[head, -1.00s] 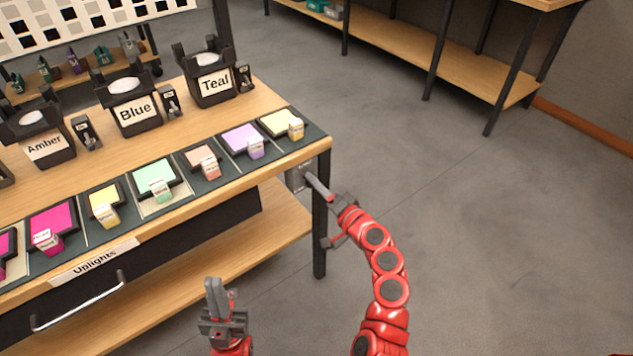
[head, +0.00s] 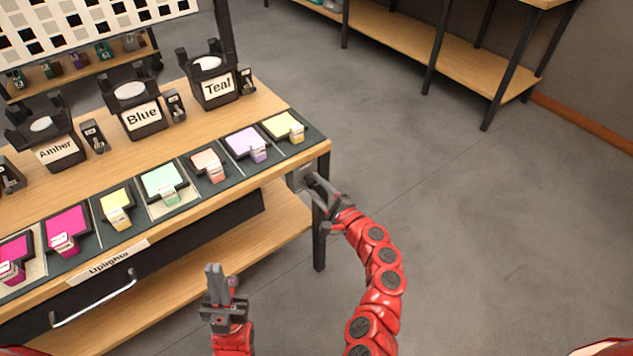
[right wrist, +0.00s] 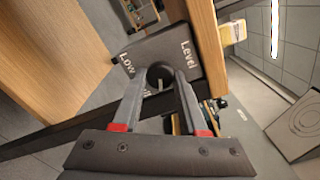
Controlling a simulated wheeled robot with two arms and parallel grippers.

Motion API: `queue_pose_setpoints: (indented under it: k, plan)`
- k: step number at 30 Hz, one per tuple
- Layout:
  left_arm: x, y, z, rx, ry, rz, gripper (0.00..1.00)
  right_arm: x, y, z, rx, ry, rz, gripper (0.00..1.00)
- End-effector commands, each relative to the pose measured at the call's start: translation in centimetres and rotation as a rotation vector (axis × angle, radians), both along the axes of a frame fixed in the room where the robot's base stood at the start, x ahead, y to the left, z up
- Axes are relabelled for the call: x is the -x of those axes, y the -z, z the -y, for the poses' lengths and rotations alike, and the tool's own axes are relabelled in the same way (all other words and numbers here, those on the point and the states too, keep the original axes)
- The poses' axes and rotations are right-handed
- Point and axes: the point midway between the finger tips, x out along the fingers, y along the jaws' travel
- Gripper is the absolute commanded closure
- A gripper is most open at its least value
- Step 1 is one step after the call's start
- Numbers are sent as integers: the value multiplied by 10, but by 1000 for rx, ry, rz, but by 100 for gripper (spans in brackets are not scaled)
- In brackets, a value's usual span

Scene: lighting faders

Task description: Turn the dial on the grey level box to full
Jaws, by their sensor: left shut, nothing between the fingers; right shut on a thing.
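The grey level box (right wrist: 160,50) is fixed at the table's right end, and its face shows "Level" and "Low" in the right wrist view. Another word below the dial is mostly hidden. The dark round dial (right wrist: 160,74) has a pale mark and sits between my right gripper's fingertips (right wrist: 160,84), which are shut on it. In the head view my right gripper (head: 313,184) covers much of the box (head: 298,176). My left gripper (head: 214,272) is shut and empty, in front of the table and apart from the box.
The table (head: 250,105) holds several labelled holders and a row of coloured swatches. A black leg (head: 319,240) stands just below the box. A lower shelf (head: 230,245) runs underneath. The floor (head: 480,230) to the right is clear.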

Motion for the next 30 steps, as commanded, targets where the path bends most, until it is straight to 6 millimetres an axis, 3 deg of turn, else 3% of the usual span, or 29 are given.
queue_pose_setpoints:
  k: [15,30]
  plan:
    - [0,-25,0,0,0,0,100,1,1,1,-292,3,-215,100]
    - [0,-29,0,0,0,0,100,1,3,0,-359,2,-264,100]
